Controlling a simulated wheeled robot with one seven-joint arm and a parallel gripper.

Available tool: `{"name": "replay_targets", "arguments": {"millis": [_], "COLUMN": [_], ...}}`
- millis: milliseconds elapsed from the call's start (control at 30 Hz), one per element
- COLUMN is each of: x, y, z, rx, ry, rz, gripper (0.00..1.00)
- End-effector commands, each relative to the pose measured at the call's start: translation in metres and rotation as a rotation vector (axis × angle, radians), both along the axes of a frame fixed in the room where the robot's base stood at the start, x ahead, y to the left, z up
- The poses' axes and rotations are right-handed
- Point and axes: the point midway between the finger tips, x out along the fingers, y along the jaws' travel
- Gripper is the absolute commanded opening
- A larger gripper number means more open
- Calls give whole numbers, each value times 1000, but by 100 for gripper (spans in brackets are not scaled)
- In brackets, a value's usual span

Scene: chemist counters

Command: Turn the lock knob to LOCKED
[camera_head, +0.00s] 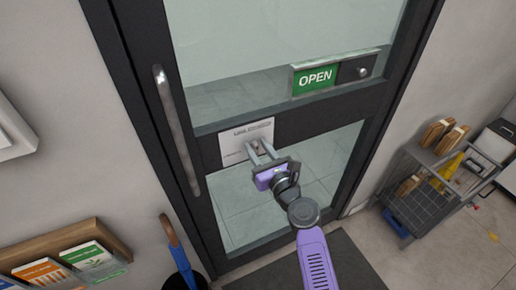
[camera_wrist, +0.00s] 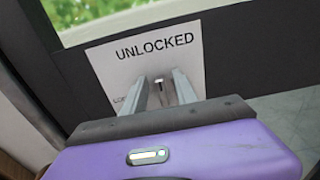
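The white lock plate (camera_head: 235,134) is on the dark door rail, left of centre in the head view. In the wrist view the plate (camera_wrist: 115,68) reads UNLOCKED along its top; a second word at lower left is partly hidden by a finger. The small lock knob (camera_wrist: 158,82) shows between my fingertips, and its pointing direction is hard to tell. My gripper (camera_head: 257,145) reaches to the plate. In the wrist view my gripper (camera_wrist: 161,82) has its two fingers apart, one on each side of the knob, with a gap visible; contact cannot be made out.
A vertical door handle (camera_head: 176,130) is left of the plate. A green OPEN sign (camera_head: 315,79) is above right. An umbrella stand (camera_head: 186,280) and leaflet rack (camera_head: 75,255) are lower left. A wire cart (camera_head: 430,185) stands at right.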

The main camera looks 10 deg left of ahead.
Motion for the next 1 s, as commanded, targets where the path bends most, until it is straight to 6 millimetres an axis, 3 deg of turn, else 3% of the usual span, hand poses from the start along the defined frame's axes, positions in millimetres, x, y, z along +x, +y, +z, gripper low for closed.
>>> {"name": "replay_targets", "arguments": {"millis": [33,200,667,1000], "x": [0,0,-1,-3], "y": [0,0,1,4], "z": [0,0,0,-2], "rx": [0,0,-43,-241], "ry": [0,0,-29,-164], "rz": [0,0,0,0], "gripper": [31,0,0,0]}}
